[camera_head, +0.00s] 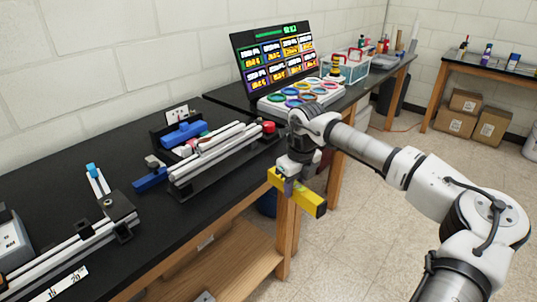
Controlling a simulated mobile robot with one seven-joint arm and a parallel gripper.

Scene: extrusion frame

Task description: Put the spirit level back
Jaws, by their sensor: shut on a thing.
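A yellow spirit level (310,201) is held by my gripper (289,182) in the head view. My gripper points down and is shut on the level near its left part. The level is beyond the front edge of the black bench (227,203), over the floor side, and tilts down to the right in the picture. The fingertips are partly hidden by the level. I cannot make out an empty holder for the level.
Aluminium extrusions (215,160) lie on the bench, with a blue clamp (150,179) beside them. A screen (273,60) and a tray of coloured rings (300,95) stand further back. A wooden leg (287,238) is just below the level. Open floor lies to the right.

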